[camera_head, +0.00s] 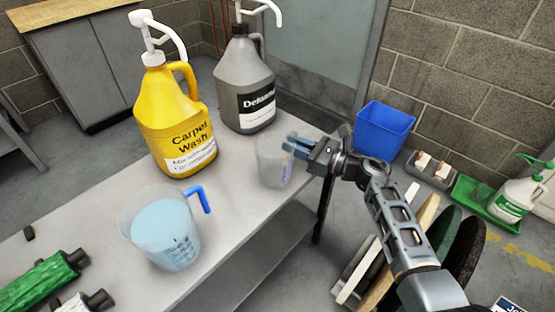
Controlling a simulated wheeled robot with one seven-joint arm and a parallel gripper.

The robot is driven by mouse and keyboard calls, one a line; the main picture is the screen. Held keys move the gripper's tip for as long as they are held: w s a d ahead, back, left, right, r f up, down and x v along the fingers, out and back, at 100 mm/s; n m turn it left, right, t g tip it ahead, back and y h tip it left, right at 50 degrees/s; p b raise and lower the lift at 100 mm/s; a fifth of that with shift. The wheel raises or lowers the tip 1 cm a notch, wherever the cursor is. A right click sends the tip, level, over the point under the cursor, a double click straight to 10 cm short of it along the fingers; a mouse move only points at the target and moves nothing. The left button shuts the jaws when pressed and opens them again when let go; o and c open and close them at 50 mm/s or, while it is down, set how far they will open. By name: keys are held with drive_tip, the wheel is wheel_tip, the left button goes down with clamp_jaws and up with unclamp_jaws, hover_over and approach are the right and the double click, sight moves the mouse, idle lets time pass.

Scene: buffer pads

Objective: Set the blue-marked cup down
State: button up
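A clear cup (269,163) with a blue mark low on its side is at the right part of the grey table, in front of the grey jug. My gripper (290,146) reaches in from the right, with its bluish fingers at the cup's upper right rim. The fingers seem to be closed on the cup's wall, but the contact is small in this view. The cup looks nearly upright. I cannot tell whether its base touches the table (240,200) or is slightly above it.
A measuring jug (165,230) of light blue liquid, a yellow Carpet Wash jug (175,115) and a grey jug (244,85) stand on the table. Green and white rolls lie front left. A blue bin (382,130) and round pads are off the table to the right.

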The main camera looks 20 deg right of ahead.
clamp_jaws()
